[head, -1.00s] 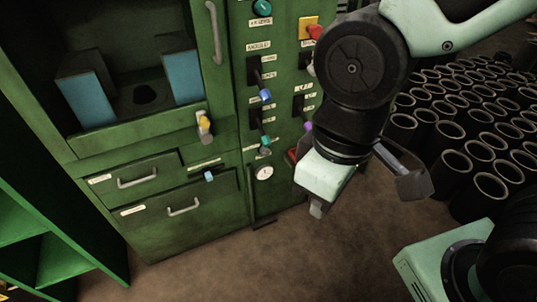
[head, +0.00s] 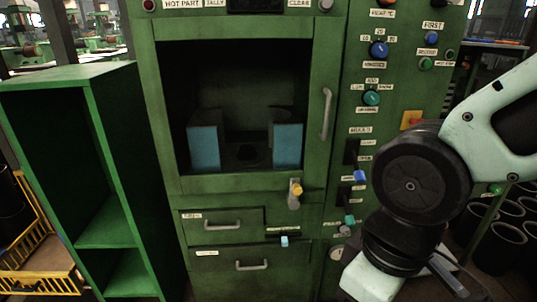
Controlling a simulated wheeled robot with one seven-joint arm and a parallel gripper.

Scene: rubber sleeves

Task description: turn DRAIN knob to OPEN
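The green machine carries several knobs and levers, and I cannot read which label says DRAIN. A yellow-tipped handle (head: 295,190) sits below the window's right corner. A light blue knob (head: 284,241) sits by the drawers. On the right panel are a blue knob (head: 379,49), a teal knob (head: 371,97), a blue-tipped lever (head: 360,177) and a teal-tipped lever (head: 349,220). My gripper (head: 370,282) is at the bottom, right of the drawers and in front of the lower panel. Its fingers are cut off by the frame edge. My arm hides part of the panel.
The machine's window opening (head: 240,181) holds two blue-faced blocks. Two drawers, upper (head: 222,224) and lower (head: 250,265), have grey handles. A green shelf (head: 100,72) stands left, with a yellow crate (head: 42,283) beside it. Black sleeves (head: 500,245) stand at right.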

